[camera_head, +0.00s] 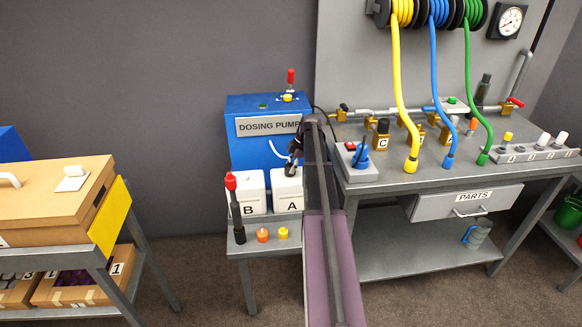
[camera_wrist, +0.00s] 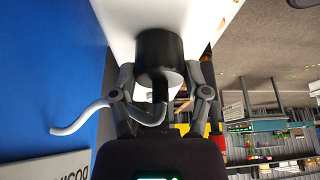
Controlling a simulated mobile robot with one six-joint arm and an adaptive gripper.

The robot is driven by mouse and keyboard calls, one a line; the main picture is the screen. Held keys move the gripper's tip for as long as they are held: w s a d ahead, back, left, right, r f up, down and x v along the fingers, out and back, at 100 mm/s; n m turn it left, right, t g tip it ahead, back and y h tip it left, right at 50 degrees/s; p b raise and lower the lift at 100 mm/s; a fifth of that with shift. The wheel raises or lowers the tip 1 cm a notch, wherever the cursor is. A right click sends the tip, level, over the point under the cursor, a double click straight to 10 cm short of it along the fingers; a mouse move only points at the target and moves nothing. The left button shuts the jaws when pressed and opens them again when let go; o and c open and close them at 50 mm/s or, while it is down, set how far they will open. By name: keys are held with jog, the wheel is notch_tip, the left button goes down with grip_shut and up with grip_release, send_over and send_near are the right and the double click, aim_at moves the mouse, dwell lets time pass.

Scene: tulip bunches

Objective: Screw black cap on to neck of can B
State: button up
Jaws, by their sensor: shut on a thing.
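The black cap (camera_wrist: 158,55) has a black elbow on it and a pale bent hose. My gripper (camera_wrist: 160,95) is shut on this cap assembly, with a finger on each side. In the head view my gripper (camera_head: 292,168) is at the top of white can A (camera_head: 288,196), to the right of can B. White can B (camera_head: 250,202) stands beside can A on the low bench; its neck is not clear to see. A white can face is behind the cap in the wrist view. I cannot tell whether the cap touches can A's neck or is apart from it.
The blue dosing pump (camera_head: 255,118) stands behind the cans. A slim black item with a red top (camera_head: 235,205) stands in front of can B. An orange cap (camera_head: 262,235) and a yellow cap (camera_head: 283,233) sit on the bench's front. A hose workbench (camera_head: 430,178) is at right.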

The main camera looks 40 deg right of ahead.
aim_at(291, 166)
jog(key=shift+r, duration=0.1)
dwell(0.3)
jog(key=shift+r+p, duration=0.75)
jog(key=shift+p, duration=0.05)
jog(key=shift+r+p, duration=0.35)
jog(key=shift+r+p, duration=1.9)
notch_tip(291, 166, up, 22)
jog(key=p, duration=2.2)
jog(key=shift+r, duration=0.15)
